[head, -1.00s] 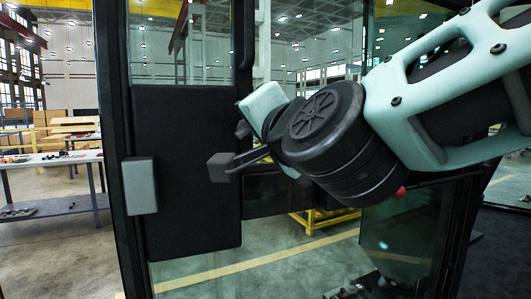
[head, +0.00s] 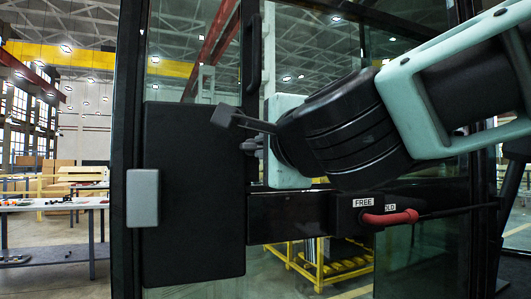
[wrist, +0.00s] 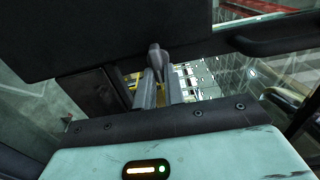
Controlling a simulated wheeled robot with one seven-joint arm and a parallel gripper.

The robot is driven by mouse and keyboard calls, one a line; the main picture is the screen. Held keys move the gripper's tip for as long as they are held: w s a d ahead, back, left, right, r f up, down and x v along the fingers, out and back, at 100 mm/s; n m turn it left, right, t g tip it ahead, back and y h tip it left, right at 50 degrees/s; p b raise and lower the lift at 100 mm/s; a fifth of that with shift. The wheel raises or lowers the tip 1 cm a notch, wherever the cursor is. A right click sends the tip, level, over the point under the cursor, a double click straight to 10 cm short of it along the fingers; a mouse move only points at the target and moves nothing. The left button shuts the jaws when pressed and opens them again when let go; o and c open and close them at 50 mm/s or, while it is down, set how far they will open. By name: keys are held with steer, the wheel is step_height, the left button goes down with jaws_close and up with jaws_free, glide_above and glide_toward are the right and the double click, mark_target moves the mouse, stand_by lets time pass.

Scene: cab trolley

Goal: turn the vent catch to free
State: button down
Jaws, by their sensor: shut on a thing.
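The vent catch (head: 390,217) is a red lever on a black housing with FREE and HOLD labels, low right of centre in the head view. Its red grip lies sideways below FREE (head: 363,202) and covers the first letter of HOLD. My gripper (head: 238,120) is up and left of the catch, apart from it, in front of the black panel's edge. In the wrist view my gripper (wrist: 158,80) has its two fingers close together around a small grey piece (wrist: 154,58). I cannot tell what this piece is. The catch does not show clearly in the wrist view.
The black panel (head: 195,220) fills the left of the glazed cab frame, with a grey box (head: 143,197) on its left edge. A black vertical handle (head: 253,50) stands above my gripper. A dark crossbar (head: 288,218) runs to the catch housing. Worktables (head: 50,205) stand far left.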

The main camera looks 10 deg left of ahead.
stand_by(0.4)
steer(key=c, duration=1.5)
jaws_free()
steer(key=p+v, duration=1.1)
steer(key=v, duration=0.6)
steer(key=shift+s+d, duration=0.1)
steer(key=shift+s, duration=0.05)
steer(key=shift+f, duration=0.2)
